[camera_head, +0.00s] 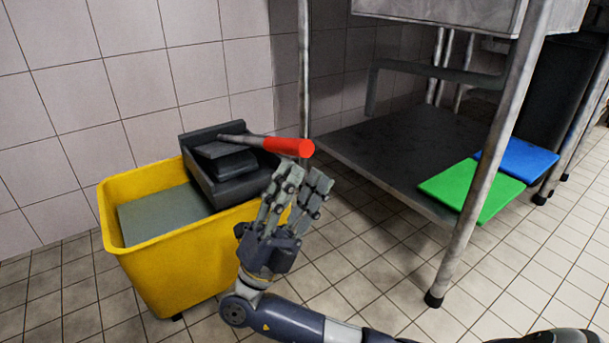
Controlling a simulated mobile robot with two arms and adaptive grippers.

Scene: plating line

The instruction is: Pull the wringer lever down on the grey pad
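The wringer lever (245,139) is a grey bar with a red grip (288,147) at its right end. It lies nearly level above the dark wringer (205,182) on the yellow bucket (165,275). A dark grey block (232,164), perhaps the pad, sits in the wringer under the lever. My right gripper (306,178) is just below the red grip in the picture, fingers pointing up, apart and with nothing between them. I cannot tell whether a fingertip touches the grip. My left gripper is out of view.
A flat grey-green surface (160,213) shows inside the bucket. To the right, a steel table has a leg (480,170) and a low shelf (385,145) bearing a green board (470,190) and a blue board (520,158). A tiled wall is behind the bucket; floor in front is clear.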

